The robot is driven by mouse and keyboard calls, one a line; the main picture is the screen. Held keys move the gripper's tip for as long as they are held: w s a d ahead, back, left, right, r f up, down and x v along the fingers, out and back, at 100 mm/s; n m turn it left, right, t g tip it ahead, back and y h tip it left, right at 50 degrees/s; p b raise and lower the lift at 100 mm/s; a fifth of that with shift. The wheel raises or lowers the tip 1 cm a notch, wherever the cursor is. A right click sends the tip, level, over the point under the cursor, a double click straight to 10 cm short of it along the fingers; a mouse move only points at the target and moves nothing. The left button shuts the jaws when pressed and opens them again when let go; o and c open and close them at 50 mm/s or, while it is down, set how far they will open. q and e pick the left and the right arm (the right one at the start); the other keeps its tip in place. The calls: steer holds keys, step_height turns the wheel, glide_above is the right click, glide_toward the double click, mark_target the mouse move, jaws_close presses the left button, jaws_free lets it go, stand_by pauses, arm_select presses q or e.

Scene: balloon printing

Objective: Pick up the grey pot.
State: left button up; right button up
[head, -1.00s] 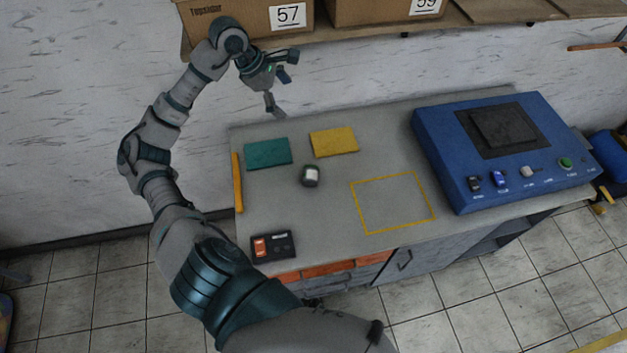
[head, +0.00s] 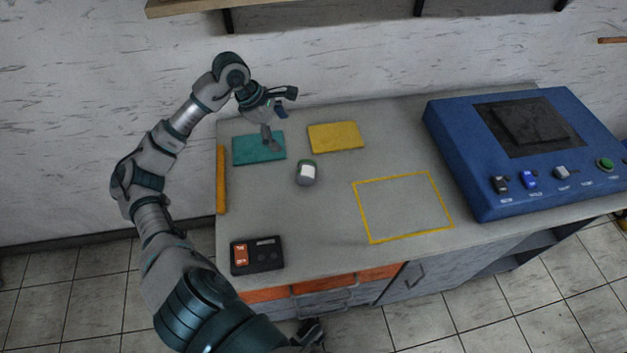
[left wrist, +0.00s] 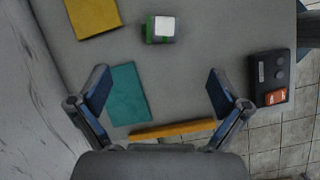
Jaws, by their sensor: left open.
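The grey pot (head: 306,173) is a small rounded pot with a white label and a green edge. It stands on the grey table, right of the teal sheet and below the yellow sheet. In the left wrist view the pot (left wrist: 161,29) is near the top middle, beyond my fingertips. My left gripper (head: 282,122) is open and empty, above the table's back left part near the teal sheet, apart from the pot. In the left wrist view my left gripper (left wrist: 158,85) shows its two fingers wide apart.
A teal sheet (head: 258,149) and a yellow sheet (head: 335,137) lie at the back. A yellow bar (head: 221,180) lies along the left edge. A black box (head: 257,256) sits front left, a blue machine (head: 460,170) at right. The yellow-outlined square (head: 403,207) is empty.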

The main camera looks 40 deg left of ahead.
arm_select(q)
steer(key=b, duration=0.1)
glide_toward(303, 167)
steer(key=x, duration=0.2)
steer(key=b+x, duration=0.1)
steer(key=x, duration=0.3)
steer(key=shift+w+d+b, duration=0.1)
steer(key=shift+d+b, duration=0.25)
steer(key=shift+w+a+f, duration=0.15)
steer(key=shift+a+f, duration=0.1)
steer(key=shift+f, duration=0.35)
steer(key=x, duration=0.4)
steer(key=shift+w+f+b, duration=0.15)
steer(key=shift+f+b, duration=0.15)
steer(key=shift+b, duration=0.1)
steer(key=shift+d, duration=0.3)
steer(key=shift+d+r, duration=0.1)
steer(key=shift+d, duration=0.1)
steer(key=shift+a, duration=0.3)
steer(key=c, duration=1.1)
steer(key=shift+a, duration=0.15)
steer(key=shift+c, duration=0.6)
arm_select(e)
steer(key=w+a+r+t+y, duration=0.1)
steer(key=w+a+r+t, duration=0.2)
steer(key=w+r+t, duration=0.2)
steer(key=shift+w+a+r, duration=0.2)
steer(key=shift+w+a, duration=0.05)
steer(key=shift+w, duration=0.9)
